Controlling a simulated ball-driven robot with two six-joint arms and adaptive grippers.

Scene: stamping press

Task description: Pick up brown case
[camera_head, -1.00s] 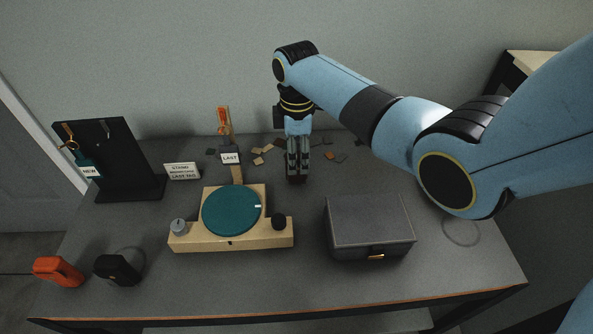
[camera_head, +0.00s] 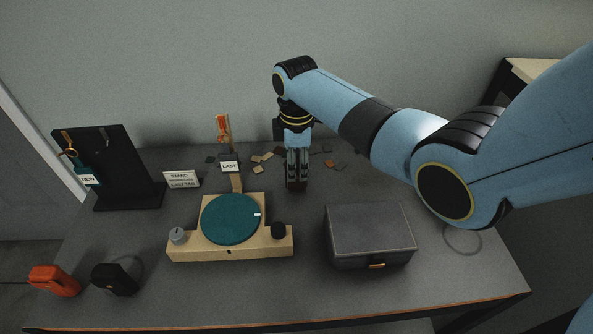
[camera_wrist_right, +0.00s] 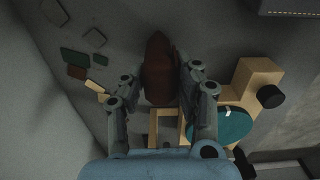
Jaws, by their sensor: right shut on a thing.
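The brown case (camera_wrist_right: 160,72) shows in the right wrist view as a dark reddish-brown block with a pointed end. It stands between the two fingers of my right gripper (camera_wrist_right: 158,95), which is shut on it. In the head view my right gripper (camera_head: 297,182) points down at the back of the table, right of the tag stand. There the case is mostly hidden by the fingers, and I cannot tell whether it touches the table. My left gripper is not in view.
A wooden base with a teal disc (camera_head: 231,219) stands in front of my right gripper, and a grey lidded box (camera_head: 370,228) to its right. A black tag rack (camera_head: 128,170) is at left. Orange (camera_head: 55,281) and black (camera_head: 115,279) items lie front left. Small chips (camera_head: 258,169) are scattered nearby.

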